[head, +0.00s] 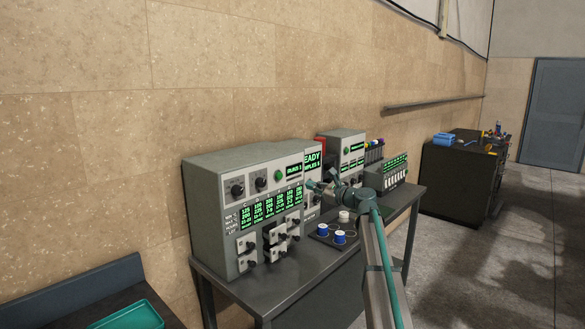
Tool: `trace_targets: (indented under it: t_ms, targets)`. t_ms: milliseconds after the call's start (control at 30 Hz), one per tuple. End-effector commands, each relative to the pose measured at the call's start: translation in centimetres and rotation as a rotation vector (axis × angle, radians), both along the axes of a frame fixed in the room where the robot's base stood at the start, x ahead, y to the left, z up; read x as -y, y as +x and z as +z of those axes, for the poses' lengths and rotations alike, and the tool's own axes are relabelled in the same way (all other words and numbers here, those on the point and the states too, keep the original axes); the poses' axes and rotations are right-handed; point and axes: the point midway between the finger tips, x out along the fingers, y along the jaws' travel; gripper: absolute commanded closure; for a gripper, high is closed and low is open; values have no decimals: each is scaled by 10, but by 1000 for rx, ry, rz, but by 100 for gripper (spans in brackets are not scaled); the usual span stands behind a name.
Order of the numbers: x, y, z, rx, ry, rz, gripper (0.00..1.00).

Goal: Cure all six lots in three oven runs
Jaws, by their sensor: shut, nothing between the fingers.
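A grey oven unit (225,195) stands on the dark table, with knobs, a green button and a lit green table of numbers. Below the table of numbers are several small drawers or switches (275,242) with black knobs.
Another grey unit (346,143) and a rack with coloured tops (374,151) stand farther back. A teal tray (135,316) lies at lower left. A dark cabinet (452,175) with tools stands at right; the floor (460,265) in front is clear.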

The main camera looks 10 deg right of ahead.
Motion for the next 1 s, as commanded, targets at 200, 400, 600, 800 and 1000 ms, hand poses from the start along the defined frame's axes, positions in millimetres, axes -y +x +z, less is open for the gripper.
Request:
trace_targets:
  t_ms: [200,400,600,800,1000]
  targets:
    - [-3,-5,-4,-178,252,10,100]
    - [-3,-5,-3,-253,353,11,100]
    - [-3,-5,-3,-265,369,11,100]
    - [-4,-5,-3,-265,368,11,100]
    - [-10,4,-1,-265,367,12,100]
